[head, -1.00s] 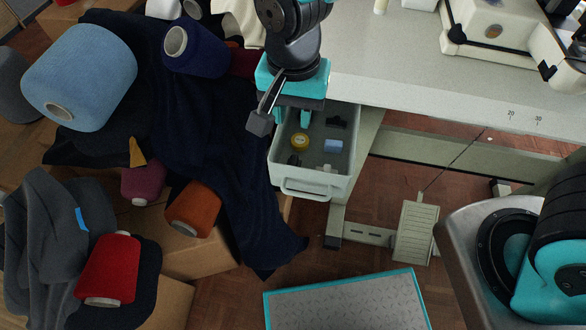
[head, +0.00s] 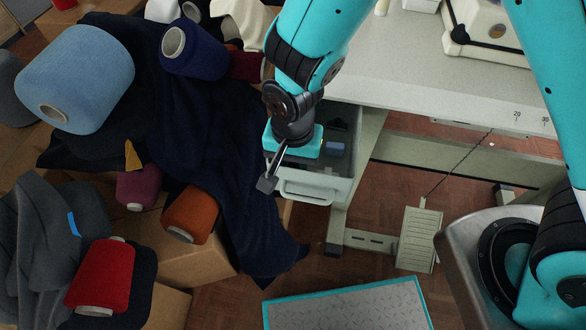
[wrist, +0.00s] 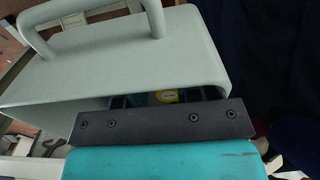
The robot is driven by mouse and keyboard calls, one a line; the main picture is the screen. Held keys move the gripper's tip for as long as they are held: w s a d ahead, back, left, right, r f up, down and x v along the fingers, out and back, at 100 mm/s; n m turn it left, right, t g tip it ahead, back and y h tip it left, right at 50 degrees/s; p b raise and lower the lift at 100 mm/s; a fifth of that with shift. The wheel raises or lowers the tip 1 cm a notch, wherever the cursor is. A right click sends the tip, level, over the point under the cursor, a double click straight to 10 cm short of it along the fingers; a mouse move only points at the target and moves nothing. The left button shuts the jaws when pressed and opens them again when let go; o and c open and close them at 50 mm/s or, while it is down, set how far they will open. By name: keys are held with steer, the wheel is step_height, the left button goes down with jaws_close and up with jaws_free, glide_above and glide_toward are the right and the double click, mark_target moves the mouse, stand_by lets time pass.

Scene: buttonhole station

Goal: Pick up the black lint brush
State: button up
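The black lint brush cannot be made out for certain. A dark shape shows at the back of the open grey drawer (head: 318,188) in the head view, too dim to name. My gripper (head: 291,158) is over the left part of this drawer, pointing down, and its wrist covers much of the inside. In the wrist view the drawer (wrist: 110,65) lies beyond my gripper's dark crossbar. A yellow round item (wrist: 168,95) shows in the gap behind that bar. The fingertips are mostly hidden, so I cannot tell whether they are open or shut.
The drawer hangs under the grey table (head: 420,75). A foot pedal (head: 417,238) stands on the floor to the right.

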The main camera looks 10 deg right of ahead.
mark_target(293, 164)
steer(key=shift+c, duration=0.5)
jaws_close()
step_height(293, 164, up, 20)
steer(key=p, duration=0.3)
steer(key=shift+p, duration=0.3)
steer(key=shift+c, duration=2.1)
jaws_free()
jaws_close()
